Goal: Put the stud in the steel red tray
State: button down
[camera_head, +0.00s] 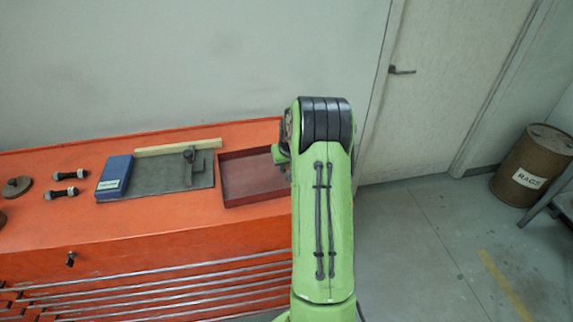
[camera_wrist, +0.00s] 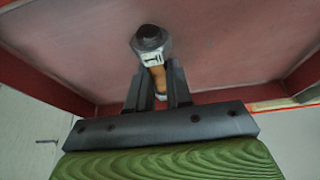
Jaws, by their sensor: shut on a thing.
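My gripper (camera_wrist: 158,82) is shut on the stud (camera_wrist: 152,42), holding it between both fingers. The stud has a dark nut at its far end, a pale banded part and a brownish part at the fingers. In the wrist view the steel red tray (camera_wrist: 225,50) fills the background, its floor behind the stud and its walls at the sides. Whether the stud touches the floor I cannot tell. In the head view the red tray (camera_head: 253,157) sits on the orange bench, its right part hidden by my arm, which also hides my gripper and the stud.
Open floor (camera_head: 430,240) lies right of my arm.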

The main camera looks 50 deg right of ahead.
jog(key=c, duration=1.5)
grip_release()
jog(key=shift+f, duration=0.15)
jog(key=o, duration=0.5)
jog(key=shift+c, duration=0.2)
jog(key=shift+r, duration=0.4)
jog(key=v, duration=1.2)
jog(key=s+a+r+n, duration=0.1)
jog(key=a+r, duration=0.3)
jog(key=a, duration=0.3)
jog(key=s+a+r+n, duration=0.1)
jog(key=a+r, duration=0.2)
jog(key=a, duration=0.4)
jog(key=s+a+n+t+y, duration=0.1)
jog(key=s+a+n, duration=0.3)
jog(key=s+a, duration=1.3)
jog(key=shift+s+a+r+t+y+p, duration=0.2)
jog(key=shift+s+r+t+y+p, duration=0.1)
jog(key=shift+s+r+t+y, duration=0.25)
